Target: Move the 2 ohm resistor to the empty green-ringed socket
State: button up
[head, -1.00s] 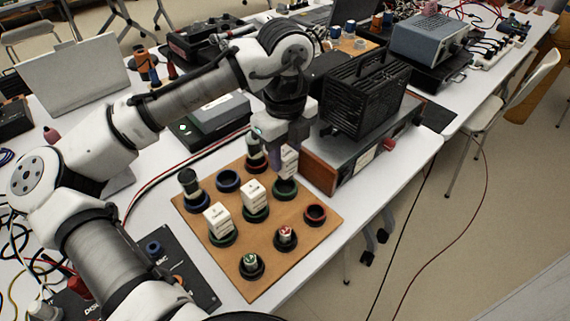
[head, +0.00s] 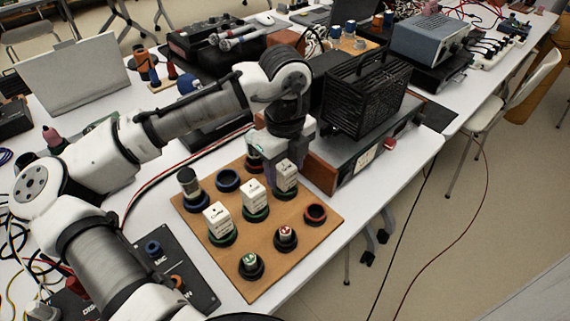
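A white block-shaped resistor (head: 287,173) stands upright in a green-ringed socket (head: 285,193) at the right of the wooden board (head: 265,285) in the head view. Its print is too small to read. My gripper (head: 284,166) is down at this block, with a finger against its left side, and appears shut on it. The far finger is mostly hidden. Two similar white blocks, one at the middle (head: 254,192) and one at the left (head: 218,217), stand in other green-ringed sockets.
A blue-ringed socket (head: 228,181) and a red-ringed socket (head: 315,213) are empty. A dark cylinder (head: 188,181) and two small round parts (head: 250,262) (head: 286,234) occupy other sockets. A brown-sided instrument (head: 321,173) stands close right of my gripper.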

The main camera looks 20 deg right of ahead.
aim_at(285, 166)
jog(key=shift+r, duration=0.1)
notch_tip(285, 166, up, 13)
jog(key=p, duration=0.1)
jog(key=shift+f, duration=0.2)
dwell(0.7)
